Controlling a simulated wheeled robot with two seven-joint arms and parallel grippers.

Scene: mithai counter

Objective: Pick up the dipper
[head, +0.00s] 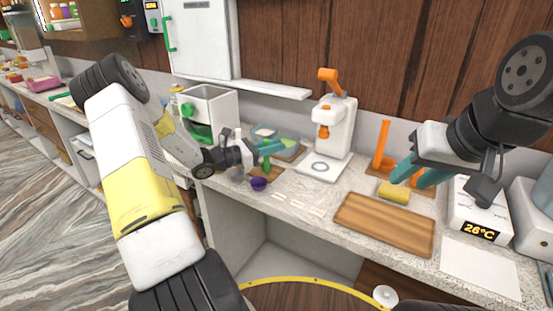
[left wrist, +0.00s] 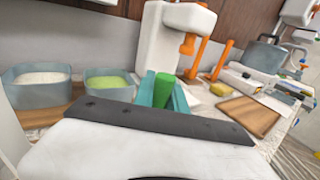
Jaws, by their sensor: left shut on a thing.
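My left gripper (head: 272,148) reaches over the counter from the left, and its teal fingers are shut on the dipper's green handle (left wrist: 164,88). In the head view the green handle (head: 267,164) shows below the fingers, just above a small purple cup (head: 258,184). The dipper's lower end is hidden in the left wrist view, and I cannot tell whether it touches the counter. My right gripper (head: 408,176) has its teal fingers apart, above and beside a yellow roll (head: 394,193); the roll does not appear clamped.
Tubs with white (left wrist: 37,77) and green contents (left wrist: 110,82) stand beside the left gripper. A white machine with an orange lever (head: 328,75) stands behind. A wooden board (head: 384,224) lies in front of the right gripper, near a 26°C display box (head: 480,230).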

